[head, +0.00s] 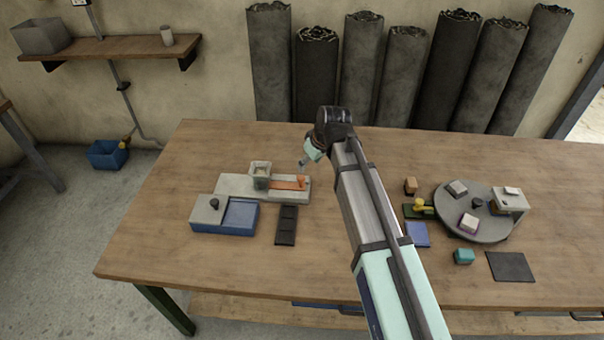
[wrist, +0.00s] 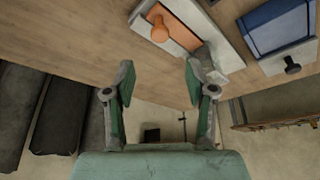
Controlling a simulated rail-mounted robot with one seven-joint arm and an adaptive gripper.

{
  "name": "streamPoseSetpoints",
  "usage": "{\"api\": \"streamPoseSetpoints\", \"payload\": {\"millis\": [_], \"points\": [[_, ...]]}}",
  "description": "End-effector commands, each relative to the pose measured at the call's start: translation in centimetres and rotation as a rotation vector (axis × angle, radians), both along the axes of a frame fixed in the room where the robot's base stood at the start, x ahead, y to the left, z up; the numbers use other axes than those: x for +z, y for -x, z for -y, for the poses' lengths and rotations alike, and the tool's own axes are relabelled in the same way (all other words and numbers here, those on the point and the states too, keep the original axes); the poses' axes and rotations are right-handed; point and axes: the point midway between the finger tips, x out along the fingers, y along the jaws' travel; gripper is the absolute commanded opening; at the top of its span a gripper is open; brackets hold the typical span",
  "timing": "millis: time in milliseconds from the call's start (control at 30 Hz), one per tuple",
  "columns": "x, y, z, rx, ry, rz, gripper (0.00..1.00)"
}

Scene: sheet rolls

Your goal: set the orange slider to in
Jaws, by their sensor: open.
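The orange slider (head: 287,184) lies flat in a pale grey base (head: 232,186) on the table. Its left end in the head view meets an upright grey hollow block (head: 261,169), and its knob (head: 301,181) is at the right end. In the wrist view the slider (wrist: 181,36) and its round knob (wrist: 160,31) show beyond the fingertips. My gripper (head: 308,163) is just behind the slider's right end in the head view. In the wrist view my gripper (wrist: 160,76) is open, with nothing between its fingers, apart from the knob.
A blue-and-grey box (head: 240,214) with a dark knob stands in front of the base, beside a dark tray (head: 286,226). A round grey turntable (head: 480,228) with blocks is at the right. The table's middle front (head: 290,275) is clear.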

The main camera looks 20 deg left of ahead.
Motion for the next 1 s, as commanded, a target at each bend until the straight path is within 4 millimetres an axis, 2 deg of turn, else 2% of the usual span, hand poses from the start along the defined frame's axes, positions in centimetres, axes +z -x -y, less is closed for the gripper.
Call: {"api": "streamPoseSetpoints", "payload": {"millis": [300,500,700,1000], "points": [[-5.2,-1.2,-1.9,0.0,0.001,-0.002,0.55],[-7.6,-1.7,-2.8,0.0,0.0,-0.001,0.55],[-8.8,-1.9,-3.1,0.0,0.0,0.0,0.55],[-9.0,-1.9,-3.2,0.0,0.0,0.0,0.55]]}}
